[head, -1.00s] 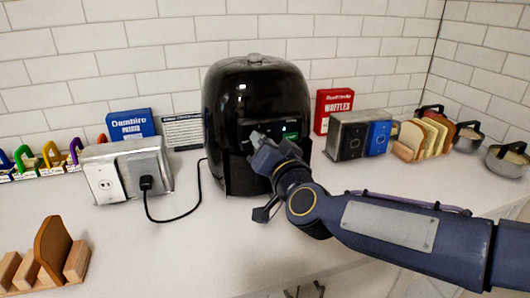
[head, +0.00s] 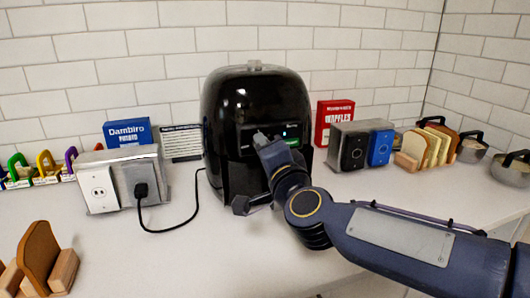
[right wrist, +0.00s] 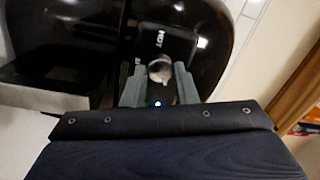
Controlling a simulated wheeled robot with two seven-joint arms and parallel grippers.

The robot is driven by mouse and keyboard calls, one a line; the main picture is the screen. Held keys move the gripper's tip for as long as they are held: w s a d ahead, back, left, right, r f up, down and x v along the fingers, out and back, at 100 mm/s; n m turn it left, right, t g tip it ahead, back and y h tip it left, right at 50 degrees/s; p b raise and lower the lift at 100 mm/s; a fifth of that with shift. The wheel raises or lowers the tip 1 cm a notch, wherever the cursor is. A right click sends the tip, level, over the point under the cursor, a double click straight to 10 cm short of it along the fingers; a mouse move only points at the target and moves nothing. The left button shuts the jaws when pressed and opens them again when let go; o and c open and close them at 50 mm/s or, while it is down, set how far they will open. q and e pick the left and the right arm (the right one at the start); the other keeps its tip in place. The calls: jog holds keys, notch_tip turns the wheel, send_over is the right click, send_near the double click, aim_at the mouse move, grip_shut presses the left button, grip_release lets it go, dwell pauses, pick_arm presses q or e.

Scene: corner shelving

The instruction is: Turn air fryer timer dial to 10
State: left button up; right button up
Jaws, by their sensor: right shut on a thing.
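The air fryer (head: 235,100) is a black rounded machine standing on the counter against the tiled wall. Its glossy front also fills the upper left of the right wrist view (right wrist: 75,40). My right gripper (head: 265,138) is at the control panel on its upper front. In the right wrist view, the gripper's two grey fingers (right wrist: 159,80) are closed on either side of a round silvery dial (right wrist: 159,68). The head view hides most of the dial behind my gripper, and its setting cannot be read. My left gripper is not in view.
A metal outlet box (head: 98,188) with a black plug and cord stands left of the fryer. A red waffles box (head: 330,118) and a metal switch box (head: 345,150) stand right. Bread in a wooden rack (head: 40,255) is at front left. The middle counter is clear.

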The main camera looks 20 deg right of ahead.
dwell(0.4)
jog(key=o, duration=1)
jog(key=shift+s, duration=0.1)
jog(key=s+p, duration=0.1)
jog(key=s, duration=0.6)
jog(key=shift+s+d+f, duration=0.25)
jog(key=shift+s, duration=0.05)
